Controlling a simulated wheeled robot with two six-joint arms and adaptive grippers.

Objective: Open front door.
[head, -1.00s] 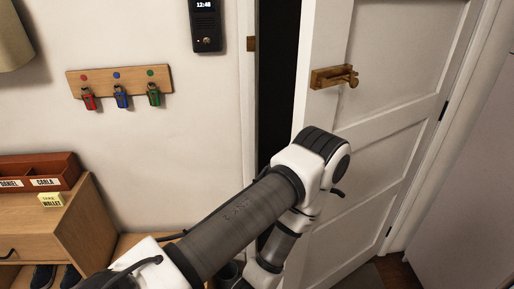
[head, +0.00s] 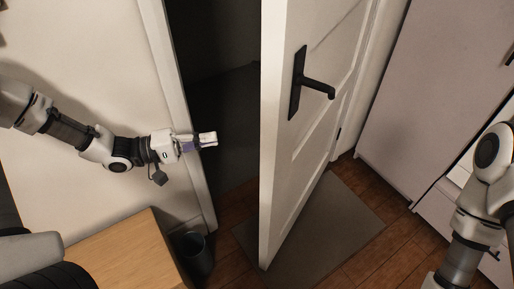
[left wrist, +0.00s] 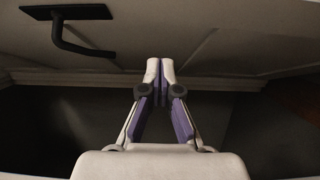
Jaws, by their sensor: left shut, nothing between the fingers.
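The white front door (head: 275,150) stands ajar in the head view, with a wide dark gap (head: 225,110) between its edge and the frame (head: 180,100). Its black lever handle (head: 318,88) is on the face to the right of that edge. My left gripper (head: 211,139) is shut and empty. It reaches past the frame into the gap, apart from the door edge in the picture. In the left wrist view, the shut fingertips (left wrist: 160,68) show in front of the door (left wrist: 215,45), with the handle (left wrist: 75,30) at upper left. My right gripper is out of view.
A wooden cabinet top (head: 120,255) and a dark bin (head: 193,255) stand below my left arm. A grey mat (head: 335,230) lies on the wooden floor under the door. A pale tall cabinet (head: 425,80) stands at right, near my right arm.

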